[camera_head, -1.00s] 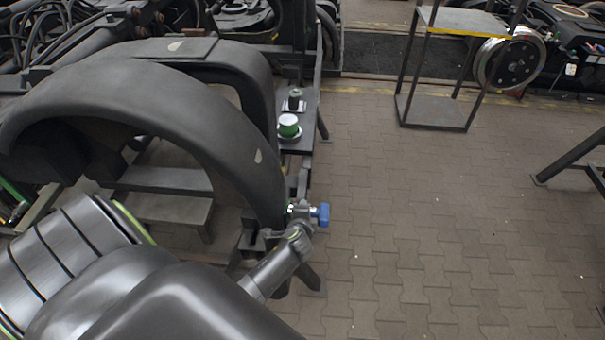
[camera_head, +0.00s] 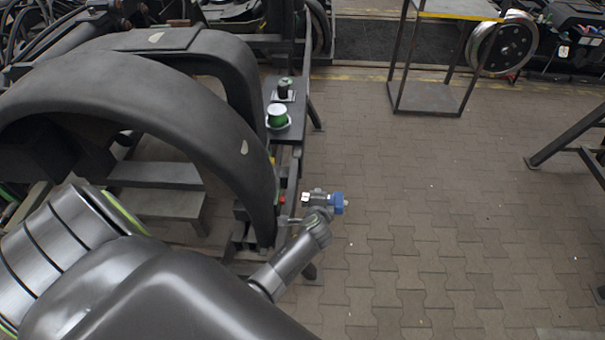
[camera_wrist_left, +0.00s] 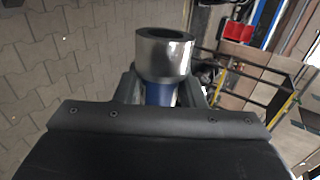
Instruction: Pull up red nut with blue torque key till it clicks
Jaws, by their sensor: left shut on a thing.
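My left gripper (camera_head: 320,203) is out past the edge of the dark curved wheel cover, above the floor. It is shut on the blue torque key (camera_head: 338,203), whose blue part sticks out to the right. In the left wrist view, the key's blue body (camera_wrist_left: 160,93) sits between the fingers, and its silver round socket (camera_wrist_left: 165,54) points away with an open end. Nothing touches the socket there. A small red spot (camera_head: 282,199) shows beside the wheel cover, left of the gripper; it is too small to tell whether it is the red nut. My right gripper is not in view.
The dark curved wheel cover (camera_head: 150,95) fills the left. A narrow dark stand (camera_head: 290,132) with a green-and-white roll (camera_head: 277,117) stands behind the gripper. A metal shelf frame (camera_head: 425,98) is at the back right.

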